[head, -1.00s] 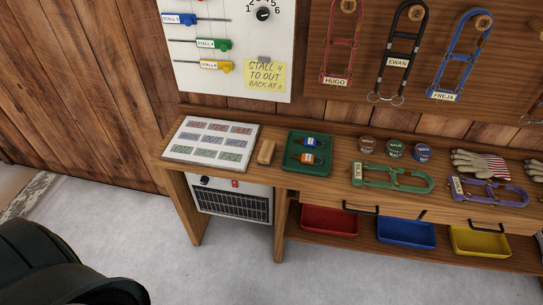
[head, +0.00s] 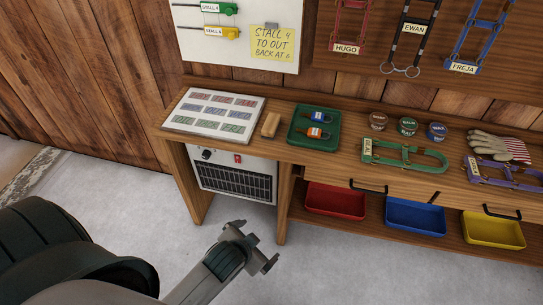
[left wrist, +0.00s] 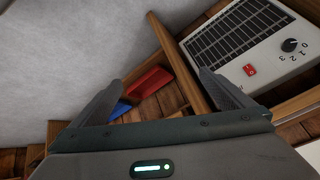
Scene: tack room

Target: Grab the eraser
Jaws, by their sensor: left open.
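The eraser (head: 271,124) looks like a small tan wooden block. It lies on the wooden bench (head: 255,146) between the white board of coloured labels and the green tray. My left gripper (head: 257,246) is open and empty, low in front of the bench, above the grey floor and well below the eraser. In the left wrist view its two fingers (left wrist: 160,77) are spread apart with nothing between them, and the eraser does not show there. My right gripper is in neither view.
A heater (head: 236,178) sits under the bench. Red (head: 335,214), blue and yellow bins are on the lower shelf. The floor in front is clear.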

